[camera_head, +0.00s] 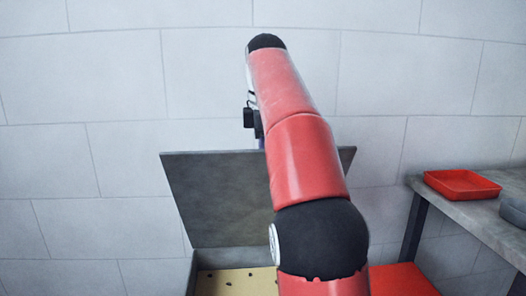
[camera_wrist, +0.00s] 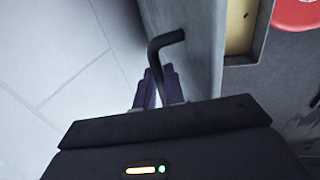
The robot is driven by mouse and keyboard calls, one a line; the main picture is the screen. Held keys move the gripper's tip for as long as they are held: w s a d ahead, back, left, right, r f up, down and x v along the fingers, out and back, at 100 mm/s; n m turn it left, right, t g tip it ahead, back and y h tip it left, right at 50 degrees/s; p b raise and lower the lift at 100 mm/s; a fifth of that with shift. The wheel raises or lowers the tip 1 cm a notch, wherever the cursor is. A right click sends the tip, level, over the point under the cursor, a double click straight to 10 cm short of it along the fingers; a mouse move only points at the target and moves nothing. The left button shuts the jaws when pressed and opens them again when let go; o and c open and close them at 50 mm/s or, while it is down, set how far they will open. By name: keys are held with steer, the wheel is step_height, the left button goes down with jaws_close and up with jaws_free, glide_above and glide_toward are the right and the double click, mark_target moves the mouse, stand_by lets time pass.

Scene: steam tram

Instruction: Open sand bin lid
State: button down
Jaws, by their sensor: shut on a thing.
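The sand bin lid (camera_head: 215,195) is a dark grey panel that stands raised, near upright, at the back of the sand bin (camera_head: 192,275). Pale sand with dark specks shows inside the bin. In the wrist view the lid (camera_wrist: 192,45) is seen along its face, with a dark bent handle (camera_wrist: 164,42) beside it. My gripper (camera_wrist: 158,82) is shut on this handle, between its purple-grey fingers. The wrist view also shows the bin's open top (camera_wrist: 232,60). In the head view my red arm hides part of the lid and bin, and the fingers are mostly hidden behind it.
A grey bench (camera_head: 480,215) stands at the right, with a red tray (camera_head: 461,184) and a grey round container (camera_head: 514,210) on it. A pale block wall (camera_head: 110,80) is close behind the lid. The space above the lid is clear apart from my arm.

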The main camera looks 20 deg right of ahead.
steer(key=shift+w+f, duration=0.1)
steer(key=shift+f, duration=0.25)
steer(key=c, duration=1.5)
jaws_free()
steer(key=shift+w+d, duration=0.1)
steer(key=shift+w, duration=0.05)
steer(key=shift+c, duration=0.2)
steer(key=shift+o, duration=0.2)
steer(key=shift+r, duration=0.15)
steer(key=shift+s, duration=0.25)
